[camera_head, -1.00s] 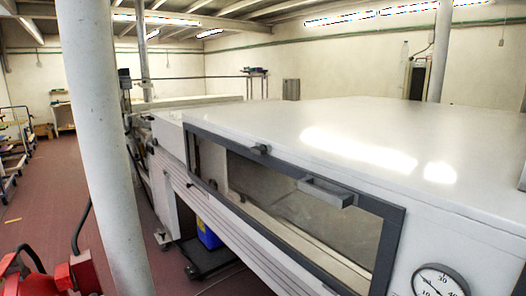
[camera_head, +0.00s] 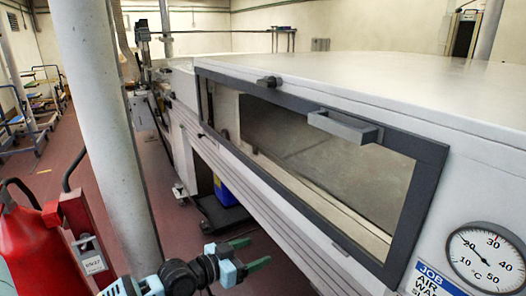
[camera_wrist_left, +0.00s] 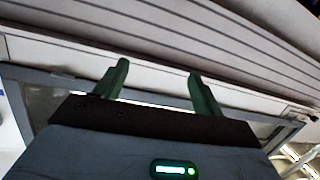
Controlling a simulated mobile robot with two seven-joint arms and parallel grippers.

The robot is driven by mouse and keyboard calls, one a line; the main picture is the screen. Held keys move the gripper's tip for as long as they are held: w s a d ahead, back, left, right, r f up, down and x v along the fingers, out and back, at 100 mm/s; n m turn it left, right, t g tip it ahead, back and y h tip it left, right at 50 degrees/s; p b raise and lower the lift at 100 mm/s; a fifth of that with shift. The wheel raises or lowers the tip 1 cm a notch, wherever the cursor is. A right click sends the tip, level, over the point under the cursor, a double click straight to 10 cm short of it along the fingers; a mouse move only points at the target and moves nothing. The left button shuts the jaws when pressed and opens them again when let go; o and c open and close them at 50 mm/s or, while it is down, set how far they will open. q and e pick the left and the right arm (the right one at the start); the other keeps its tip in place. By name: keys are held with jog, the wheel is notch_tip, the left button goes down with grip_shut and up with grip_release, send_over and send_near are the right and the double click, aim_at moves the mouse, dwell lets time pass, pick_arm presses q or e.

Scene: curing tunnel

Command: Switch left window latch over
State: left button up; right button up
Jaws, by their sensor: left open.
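A small dark latch (camera_head: 268,82) sits on the top rail of the dark grey window frame (camera_head: 426,190), left of a long grey handle (camera_head: 345,126). The fine position of the latch is too small to tell. My left gripper (camera_head: 256,253) has green fingers and is low in front of the machine, below the window and well apart from the latch. It is open and empty; the left wrist view also shows its parted fingers (camera_wrist_left: 157,72) before pale ribbed panels. The latch cannot be made out there. My right gripper is not in view.
A white pillar (camera_head: 103,130) stands left of the machine (camera_head: 400,82). A red extinguisher (camera_head: 30,250) is at lower left. A round dial gauge (camera_head: 487,258) is right of the window. A blue bin (camera_head: 224,190) is under the machine.

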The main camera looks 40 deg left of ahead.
pick_arm(q)
jog(key=w+a+r+t+h+b, duration=0.1)
jog(key=w+a+r+t, duration=0.15)
jog(key=r, duration=0.65)
jog(key=w+a+r+t+b, duration=0.1)
jog(key=w+a+r+b, duration=0.2)
jog(key=r, duration=0.5)
jog(key=m+t+h+b, duration=0.1)
jog(key=m+t+h, duration=0.1)
jog(key=t+h, duration=0.1)
send_near(262, 85)
jog(key=shift+g, duration=0.25)
jog(key=p+x, duration=0.1)
jog(key=x, duration=0.1)
jog(key=p+x, duration=0.1)
jog(key=x, duration=0.2)
jog(key=p+x, duration=0.1)
jog(key=x, duration=0.1)
jog(key=shift+a+r, duration=0.15)
jog(key=shift+r, duration=0.25)
jog(key=shift+w+d+r, duration=0.1)
jog(key=shift+w+d, duration=0.2)
jog(key=shift+w, duration=0.4)
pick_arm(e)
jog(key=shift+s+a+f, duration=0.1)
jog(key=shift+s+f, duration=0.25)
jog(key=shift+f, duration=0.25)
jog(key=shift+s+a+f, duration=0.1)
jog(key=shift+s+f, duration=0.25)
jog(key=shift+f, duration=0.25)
